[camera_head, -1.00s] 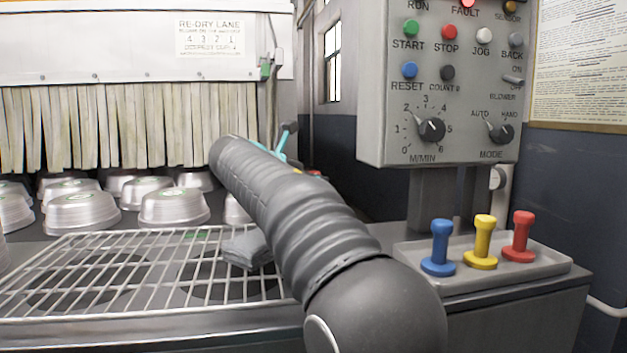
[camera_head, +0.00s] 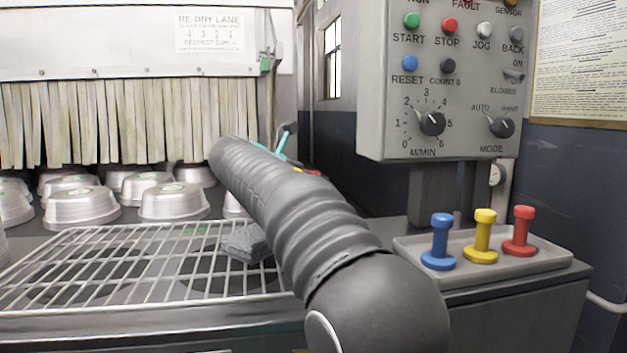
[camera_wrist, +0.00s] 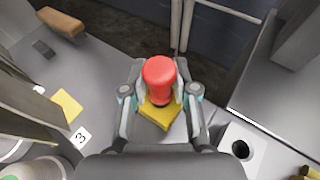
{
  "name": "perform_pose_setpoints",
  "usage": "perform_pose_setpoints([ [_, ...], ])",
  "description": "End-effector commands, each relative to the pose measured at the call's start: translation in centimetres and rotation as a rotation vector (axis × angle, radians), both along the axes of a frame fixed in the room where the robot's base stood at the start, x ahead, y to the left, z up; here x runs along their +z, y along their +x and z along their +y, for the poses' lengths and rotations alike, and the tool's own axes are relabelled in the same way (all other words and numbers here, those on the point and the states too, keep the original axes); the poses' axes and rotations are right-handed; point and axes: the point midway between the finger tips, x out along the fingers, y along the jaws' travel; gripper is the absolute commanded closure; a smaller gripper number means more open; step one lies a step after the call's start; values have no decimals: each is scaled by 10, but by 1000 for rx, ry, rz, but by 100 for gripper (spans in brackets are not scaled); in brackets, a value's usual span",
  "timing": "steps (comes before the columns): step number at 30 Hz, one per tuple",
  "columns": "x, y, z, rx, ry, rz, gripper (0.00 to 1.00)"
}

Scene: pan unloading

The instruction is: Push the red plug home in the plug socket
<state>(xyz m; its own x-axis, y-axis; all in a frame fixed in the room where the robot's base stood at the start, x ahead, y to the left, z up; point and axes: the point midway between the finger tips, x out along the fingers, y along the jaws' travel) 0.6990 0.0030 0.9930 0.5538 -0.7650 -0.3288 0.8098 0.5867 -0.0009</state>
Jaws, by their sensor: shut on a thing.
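In the wrist view, the red plug (camera_wrist: 158,78) stands between the two fingers of my gripper (camera_wrist: 160,92), which is shut on it. Its round red top faces the camera. A yellow patch (camera_wrist: 158,114) lies just beneath it, so its lower end and any socket under it are hidden. I cannot tell how deep the plug sits. In the head view, my arm covers most of the gripper; only teal parts of my gripper (camera_head: 270,150) show beyond it.
A pale block with a round dark hole (camera_wrist: 240,149) is right of my gripper. A tray (camera_head: 475,281) with blue, yellow and red pegs stands at front right, below the control panel (camera_head: 385,120). A wire rack (camera_head: 110,280) and several metal pans (camera_head: 175,203) lie left.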

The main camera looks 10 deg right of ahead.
Motion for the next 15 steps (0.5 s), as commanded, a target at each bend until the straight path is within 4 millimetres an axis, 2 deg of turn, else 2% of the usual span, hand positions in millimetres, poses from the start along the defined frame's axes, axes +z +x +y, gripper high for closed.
perform_pose_setpoints([
  [15, -6, 0, 0, 0, 0, 0, 100],
])
